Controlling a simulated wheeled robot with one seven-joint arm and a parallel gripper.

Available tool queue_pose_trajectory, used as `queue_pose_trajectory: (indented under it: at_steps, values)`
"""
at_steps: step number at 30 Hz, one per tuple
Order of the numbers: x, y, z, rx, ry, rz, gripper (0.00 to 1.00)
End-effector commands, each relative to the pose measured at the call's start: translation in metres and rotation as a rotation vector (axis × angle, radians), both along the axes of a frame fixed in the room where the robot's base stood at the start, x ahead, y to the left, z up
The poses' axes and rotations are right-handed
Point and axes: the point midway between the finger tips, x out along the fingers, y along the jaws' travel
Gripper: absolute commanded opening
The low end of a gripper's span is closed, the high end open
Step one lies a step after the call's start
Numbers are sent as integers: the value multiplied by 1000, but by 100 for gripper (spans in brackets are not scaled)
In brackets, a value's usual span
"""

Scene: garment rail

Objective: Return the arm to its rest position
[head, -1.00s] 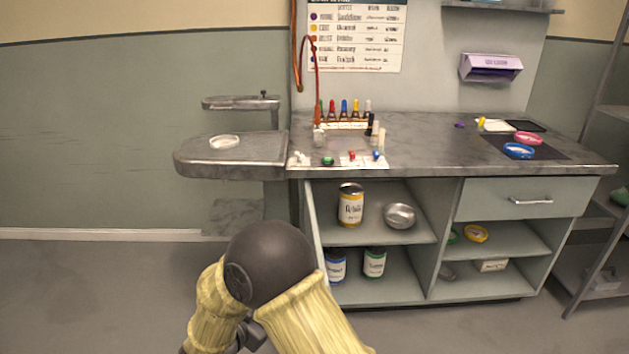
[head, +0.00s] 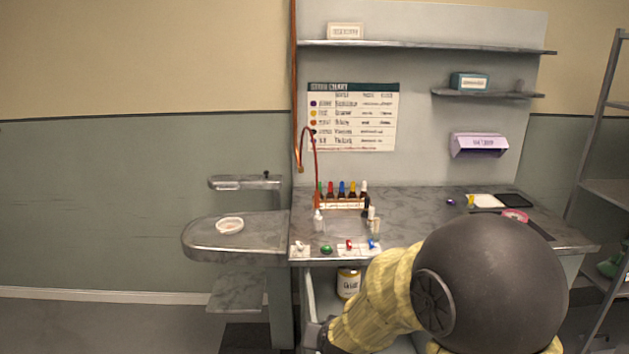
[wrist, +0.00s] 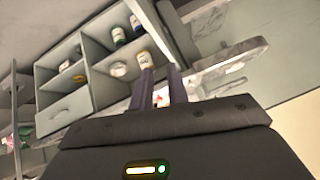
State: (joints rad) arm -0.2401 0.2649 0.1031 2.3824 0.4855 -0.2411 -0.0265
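My gripper (wrist: 160,72) shows in the wrist view as two dark parallel fingers with a gap between them. It is open, and I see nothing held between the fingertips. The wrist view looks at the workbench tilted, with its open shelves (wrist: 95,65) and jars beyond the fingers. In the head view my arm, with yellow sleeves and a large black joint, fills the lower right in front of the bench. I cannot make out the fingers in the head view.
The grey counter (head: 270,240) carries a rack of coloured droppers (head: 342,204), small bottles and capped pieces. A white ring dish (head: 230,225) sits on the left extension. A purple wall box (head: 479,145) hangs at right. A metal rack (head: 600,190) stands far right. Floor at left is clear.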

Motion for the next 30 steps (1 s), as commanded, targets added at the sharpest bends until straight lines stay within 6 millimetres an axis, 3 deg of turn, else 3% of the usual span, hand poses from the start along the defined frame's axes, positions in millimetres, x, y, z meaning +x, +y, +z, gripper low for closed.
queue_pose_trajectory:
  at_steps: [1, 9, 15, 19, 30]
  values:
    - [-10, -14, 21, -15, 33, 13, 17]
    - [-80, -81, 69, -121, 260, 93, 17]
    - [-133, -122, 93, -192, 416, 119, 17]
    - [-146, -131, 95, -211, 456, 126, 17]
    - [-146, -130, 93, -211, 457, 127, 17]
